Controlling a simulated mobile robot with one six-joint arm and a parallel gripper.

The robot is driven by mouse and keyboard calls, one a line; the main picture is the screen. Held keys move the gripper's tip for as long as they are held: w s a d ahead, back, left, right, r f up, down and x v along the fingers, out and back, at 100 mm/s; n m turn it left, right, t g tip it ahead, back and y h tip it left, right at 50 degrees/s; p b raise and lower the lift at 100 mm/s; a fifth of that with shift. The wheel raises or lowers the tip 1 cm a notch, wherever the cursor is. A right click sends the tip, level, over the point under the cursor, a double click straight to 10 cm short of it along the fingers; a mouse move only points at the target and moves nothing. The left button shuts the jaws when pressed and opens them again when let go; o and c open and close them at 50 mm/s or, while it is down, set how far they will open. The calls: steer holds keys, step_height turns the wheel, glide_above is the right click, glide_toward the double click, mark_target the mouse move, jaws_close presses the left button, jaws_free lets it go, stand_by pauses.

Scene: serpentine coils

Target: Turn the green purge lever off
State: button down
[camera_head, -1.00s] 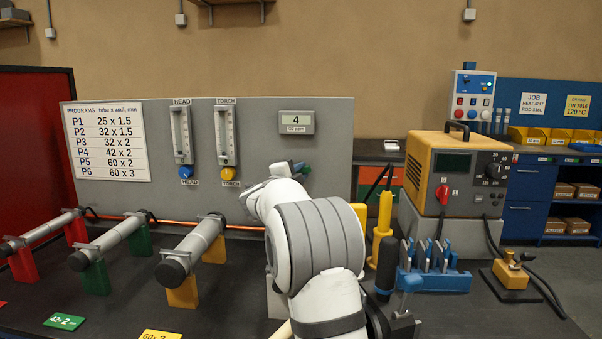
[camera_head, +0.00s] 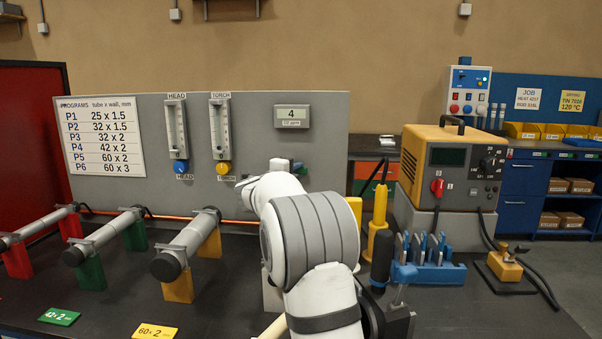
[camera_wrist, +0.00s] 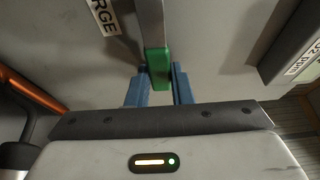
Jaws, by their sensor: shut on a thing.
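The green purge lever (camera_wrist: 158,65) shows in the wrist view as a green tip on a grey bar. My gripper (camera_wrist: 160,88) has its two blue fingers on either side of this green tip, shut on it. The label beside the lever (camera_wrist: 103,17) is partly cut off and reads "RGE". In the head view my white arm covers most of the gripper and lever. Only a small green and blue patch shows past my wrist, against the grey panel.
The grey panel (camera_head: 320,135) carries two flow meters (camera_head: 176,130) (camera_head: 220,128) and a display reading 4 (camera_head: 292,116). Tubes on coloured stands lie left. A yellow power unit (camera_head: 450,165) and a blue tool holder (camera_head: 430,272) stand right.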

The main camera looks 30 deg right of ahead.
steer(key=c, duration=1.3)
jaws_free()
steer(key=shift+s+f, duration=0.1)
steer(key=shift+f, duration=0.1)
steer(key=shift+r, duration=0.1)
steer(key=shift+a, duration=0.1)
steer(key=v, duration=0.7)
steer(key=shift+s+a, duration=0.25)
